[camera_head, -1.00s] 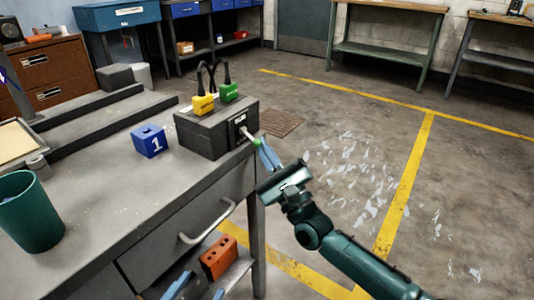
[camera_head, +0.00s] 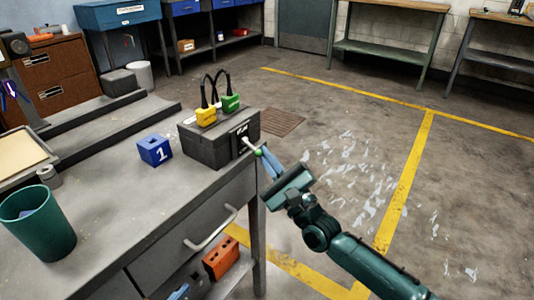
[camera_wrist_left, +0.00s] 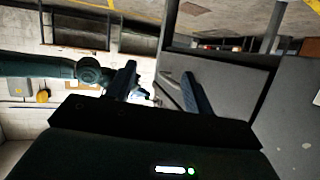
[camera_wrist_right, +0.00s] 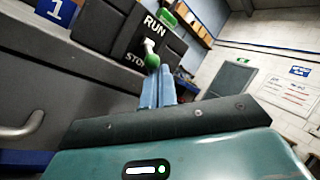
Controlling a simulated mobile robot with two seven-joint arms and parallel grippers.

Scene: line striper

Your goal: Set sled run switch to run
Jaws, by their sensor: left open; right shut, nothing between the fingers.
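The sled run switch is a pale lever with a green knob (camera_head: 258,152) on the end face of a dark grey box (camera_head: 207,150). In the right wrist view the face reads RUN above and STOP below. The lever (camera_wrist_right: 149,46) sticks out between the labels; which setting it is in I cannot tell. My right gripper (camera_head: 267,160) is shut and empty. Its blue fingertips (camera_wrist_right: 158,72) are right at the green knob; whether they touch it is unclear. My left gripper (camera_wrist_left: 157,92) is open and empty, low beside the bench.
The box stands at the corner of a grey bench (camera_head: 110,215) with a drawer handle (camera_head: 210,232). An orange brick (camera_head: 221,257) lies below.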

